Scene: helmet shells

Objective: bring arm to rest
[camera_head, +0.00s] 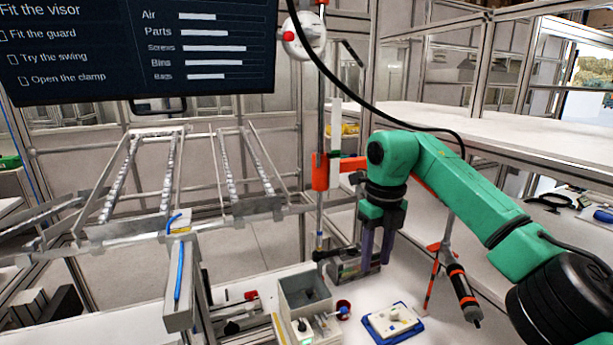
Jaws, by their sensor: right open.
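My right arm, green with black joints, comes in from the right edge and bends down at its wrist. My right gripper (377,258) points down above the white bench, with its two dark fingers apart and nothing visible between them. A dark grey block-like holder (352,270) is close by its fingertips; I cannot tell whether they touch. My left arm and gripper are not in view. No helmet shell can be made out.
An orange clamp (322,173) on a post stands left of my wrist. A black-and-orange tool (464,292) hangs to the right. A screen (140,45) is at upper left.

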